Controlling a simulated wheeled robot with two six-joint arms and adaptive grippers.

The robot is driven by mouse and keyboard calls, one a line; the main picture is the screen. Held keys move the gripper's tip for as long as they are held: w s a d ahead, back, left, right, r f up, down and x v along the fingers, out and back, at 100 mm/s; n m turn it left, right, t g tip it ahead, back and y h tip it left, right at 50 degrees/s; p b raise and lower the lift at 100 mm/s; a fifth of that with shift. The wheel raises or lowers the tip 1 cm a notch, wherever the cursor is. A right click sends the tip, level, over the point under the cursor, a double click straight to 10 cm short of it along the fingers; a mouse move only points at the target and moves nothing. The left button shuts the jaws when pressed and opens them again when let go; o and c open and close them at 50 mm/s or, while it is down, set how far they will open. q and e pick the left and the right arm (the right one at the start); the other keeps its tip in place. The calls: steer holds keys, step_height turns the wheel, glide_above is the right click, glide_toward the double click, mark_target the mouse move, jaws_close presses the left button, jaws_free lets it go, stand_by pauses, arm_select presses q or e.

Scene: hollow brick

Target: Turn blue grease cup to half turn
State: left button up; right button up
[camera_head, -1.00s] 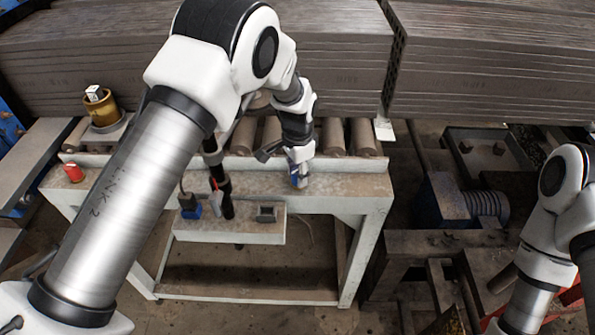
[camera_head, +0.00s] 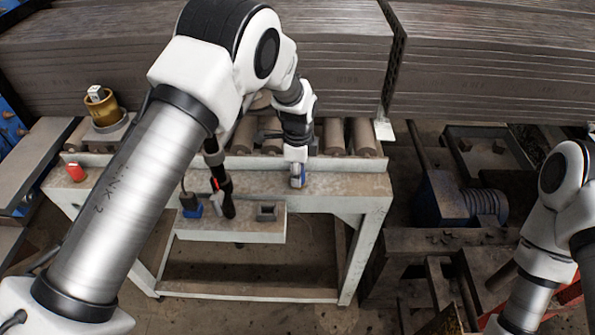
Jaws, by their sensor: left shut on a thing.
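The blue grease cup (camera_head: 303,176) is a small blue piece on the upper surface of the pale steel bench, mostly hidden by my left gripper. My left gripper (camera_head: 298,181) comes down from above and is shut on it. Only a blue edge shows beside the gripper's grey fingers, so the cup's exact angle cannot be read. My right gripper is outside the picture; only links of my right arm show at the right edge.
A roller conveyor (camera_head: 336,137) and stacked grey slabs (camera_head: 200,75) stand behind the bench (camera_head: 345,190). A lower shelf holds a blue-based item (camera_head: 192,209) and a dark square socket (camera_head: 266,212). A red item (camera_head: 77,172) and yellow-brown pot (camera_head: 103,108) are at left.

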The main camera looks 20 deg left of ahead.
arm_select(q)
steer(key=shift+s+f, duration=0.2)
steer(key=o, duration=0.7)
steer(key=shift+o, duration=0.8)
steer(key=shift+w+d, duration=0.1)
steer(key=shift+w, duration=0.05)
step_height(320, 180, up, 12)
